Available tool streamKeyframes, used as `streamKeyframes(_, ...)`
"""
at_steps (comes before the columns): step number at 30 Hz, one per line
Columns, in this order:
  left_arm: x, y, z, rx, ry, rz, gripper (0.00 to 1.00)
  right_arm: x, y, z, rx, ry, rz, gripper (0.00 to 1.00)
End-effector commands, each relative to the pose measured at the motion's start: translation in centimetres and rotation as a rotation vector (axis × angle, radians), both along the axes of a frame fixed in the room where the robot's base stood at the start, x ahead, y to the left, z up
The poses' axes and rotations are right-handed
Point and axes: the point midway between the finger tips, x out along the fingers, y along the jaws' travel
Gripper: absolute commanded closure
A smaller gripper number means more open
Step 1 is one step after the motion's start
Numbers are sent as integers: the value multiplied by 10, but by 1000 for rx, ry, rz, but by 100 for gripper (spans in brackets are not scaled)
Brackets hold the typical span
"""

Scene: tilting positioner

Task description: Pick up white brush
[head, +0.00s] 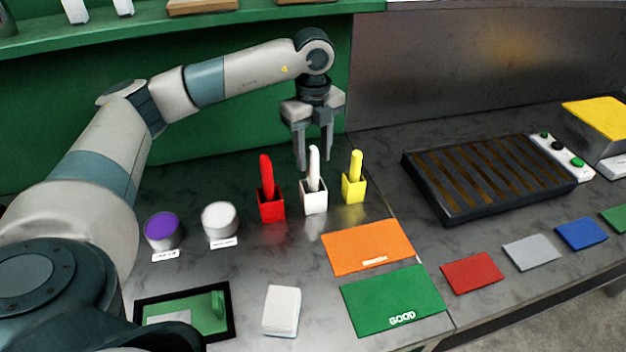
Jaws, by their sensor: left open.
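The white brush (314,168) stands upright in a white square holder (314,201) near the middle of the bench. It is between a red brush (266,175) in a red holder and a yellow brush (356,165) in a yellow holder. My left gripper (312,166) points down just above and around or behind the white brush's top. Its fingers are apart, one to the left of the brush and one to the right. I cannot tell whether they touch it. My right gripper is not in view.
A purple-topped pot (162,230) and a white-topped pot (220,219) stand at left. An orange mat (367,246) and a green mat (393,302) lie in front. A slatted dark tray (490,178) is at right. A green shelf (150,30) crosses above the arm.

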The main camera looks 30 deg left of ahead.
Motion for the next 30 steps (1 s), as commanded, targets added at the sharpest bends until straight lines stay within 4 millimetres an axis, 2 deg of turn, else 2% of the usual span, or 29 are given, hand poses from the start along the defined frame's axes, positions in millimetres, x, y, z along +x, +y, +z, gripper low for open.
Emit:
streamKeyframes(11,0,0,-3,1,2,1,57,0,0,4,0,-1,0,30)
streamKeyframes(19,0,0,-28,0,4,1,57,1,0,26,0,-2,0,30)
streamKeyframes(24,0,0,-48,-1,3,2,57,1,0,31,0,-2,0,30)
streamKeyframes(30,1,0,-53,-1,1,1,57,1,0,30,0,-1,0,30)
